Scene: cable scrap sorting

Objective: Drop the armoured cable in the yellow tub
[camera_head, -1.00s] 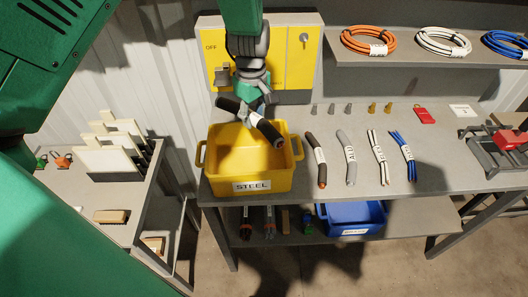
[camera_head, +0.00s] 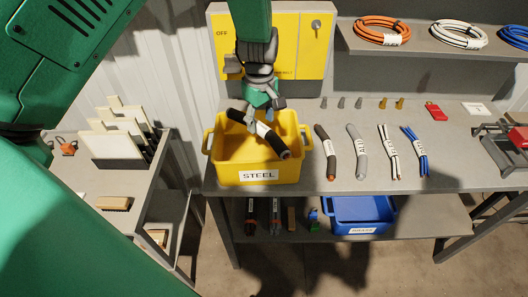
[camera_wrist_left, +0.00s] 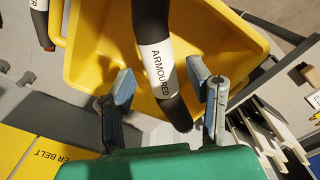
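The armoured cable (camera_head: 265,130), black with a white label, is tilted over the yellow tub (camera_head: 258,176), which is marked STEEL. In the left wrist view the label on the cable (camera_wrist_left: 157,68) reads ARMOURED, and the tub (camera_wrist_left: 90,60) lies behind it. My left gripper (camera_head: 262,110) is above the cable. In the wrist view its fingers (camera_wrist_left: 162,85) are spread on either side of the cable, with gaps showing; the gripper looks open. Whether the cable still touches a finger is unclear. My right gripper is not in view.
Several cables, including a dark one (camera_head: 326,152) and a grey one (camera_head: 357,152), lie right of the tub. A blue tub (camera_head: 358,212) is on the lower shelf. A yellow switch panel (camera_head: 302,45) stands behind. A side table (camera_head: 95,195) is at left.

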